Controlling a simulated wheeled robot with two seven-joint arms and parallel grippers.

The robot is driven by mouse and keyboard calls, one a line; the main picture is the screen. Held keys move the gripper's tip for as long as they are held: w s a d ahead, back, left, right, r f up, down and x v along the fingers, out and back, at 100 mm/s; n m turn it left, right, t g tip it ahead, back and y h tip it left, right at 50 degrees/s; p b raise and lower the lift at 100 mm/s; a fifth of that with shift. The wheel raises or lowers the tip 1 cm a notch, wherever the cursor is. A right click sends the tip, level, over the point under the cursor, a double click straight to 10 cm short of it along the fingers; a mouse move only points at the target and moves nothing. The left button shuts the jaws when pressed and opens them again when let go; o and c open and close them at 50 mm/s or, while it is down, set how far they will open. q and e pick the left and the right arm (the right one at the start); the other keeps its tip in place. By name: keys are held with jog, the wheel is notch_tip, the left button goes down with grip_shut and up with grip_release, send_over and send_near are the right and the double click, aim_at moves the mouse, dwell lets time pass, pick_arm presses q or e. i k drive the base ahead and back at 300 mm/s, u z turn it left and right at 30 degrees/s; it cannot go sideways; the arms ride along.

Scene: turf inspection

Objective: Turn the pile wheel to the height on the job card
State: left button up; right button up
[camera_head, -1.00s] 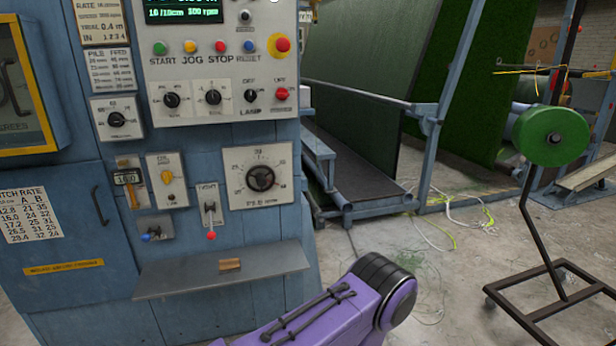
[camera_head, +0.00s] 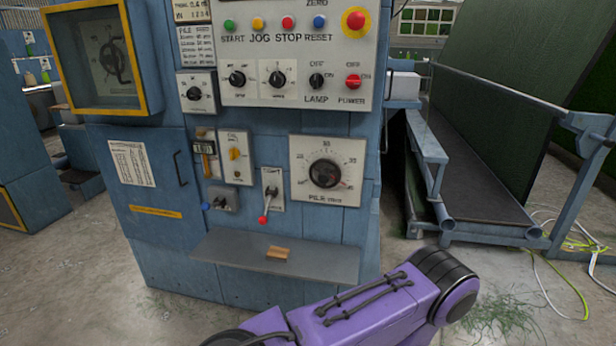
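The pile wheel (camera_head: 326,173) is a round dark knob on a pale square plate with a number scale, low on the right of the blue cabinet front. The lettering under it reads PILE; its exact setting is too small to tell. A printed card (camera_head: 196,45) headed PILE FEED hangs upper left of it, and another card (camera_head: 193,10) is cut by the top edge. I cannot tell which is the job card. A purple link of my own arm crosses the bottom of the picture, below the wheel. Neither gripper is in view.
A grey shelf (camera_head: 276,258) with a small wooden block (camera_head: 278,253) juts out below the wheel. A red-tipped lever (camera_head: 268,195) is left of the wheel. Push buttons and a red POWER knob (camera_head: 353,81) are above. A blue-framed conveyor (camera_head: 470,170) stands at right.

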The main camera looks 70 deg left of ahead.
aim_at(325, 175)
jog(key=u, duration=0.95)
jog(key=i, duration=0.95)
jog(key=u, duration=0.95)
